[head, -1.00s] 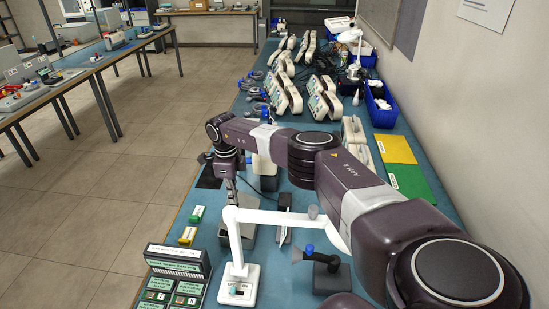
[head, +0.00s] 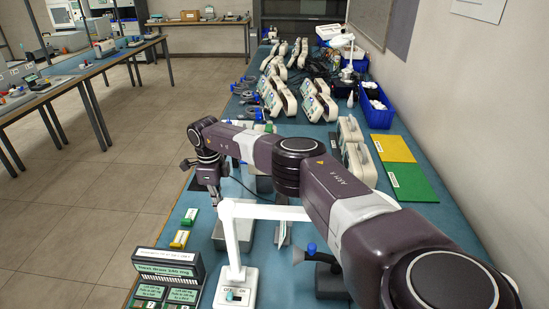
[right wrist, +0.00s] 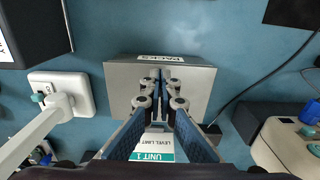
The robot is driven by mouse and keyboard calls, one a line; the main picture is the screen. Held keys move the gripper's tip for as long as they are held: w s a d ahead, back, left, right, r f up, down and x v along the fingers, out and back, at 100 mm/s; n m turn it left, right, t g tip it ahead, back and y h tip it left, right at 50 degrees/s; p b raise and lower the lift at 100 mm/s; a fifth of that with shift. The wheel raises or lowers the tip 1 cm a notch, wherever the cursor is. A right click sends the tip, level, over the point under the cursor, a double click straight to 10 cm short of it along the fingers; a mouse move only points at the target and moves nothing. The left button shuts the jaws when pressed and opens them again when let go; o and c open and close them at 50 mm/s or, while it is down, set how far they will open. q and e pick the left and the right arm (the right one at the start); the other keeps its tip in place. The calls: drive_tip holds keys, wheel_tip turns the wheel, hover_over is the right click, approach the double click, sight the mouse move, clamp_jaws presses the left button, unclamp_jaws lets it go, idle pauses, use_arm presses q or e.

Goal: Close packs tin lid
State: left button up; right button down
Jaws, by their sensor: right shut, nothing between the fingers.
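The packs tin is a grey metal box with a white PACKS label. In the right wrist view the tin (right wrist: 199,92) lies flat beneath my fingers, showing a plain grey surface; I cannot tell whether its lid is fully seated. In the head view the tin (head: 221,232) is partly hidden behind the white lamp post. My right gripper (right wrist: 160,80) is shut and empty, its fingers over the middle of the tin; I cannot tell whether they touch it. The gripper also shows in the head view (head: 216,200), pointing down. My left gripper is not in view.
A white lamp base (head: 237,290) stands close to the tin, its arm crossing above the bench. A unit card (right wrist: 155,148) sits beside the tin. A dark display (head: 167,266) is at the near left. Monitors (head: 352,150) and green and yellow boards (head: 408,182) lie further right.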

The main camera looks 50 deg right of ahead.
idle(0.3)
drive_tip(key=w+a+r, duration=0.1)
drive_tip(key=w+r, duration=0.1)
drive_tip(key=r, duration=0.4)
drive_tip(key=w+a+r, duration=0.1)
drive_tip(key=a+r, duration=0.1)
drive_tip(key=r, duration=0.4)
drive_tip(key=shift+w+r, duration=0.35)
drive_tip(key=shift+w, duration=0.05)
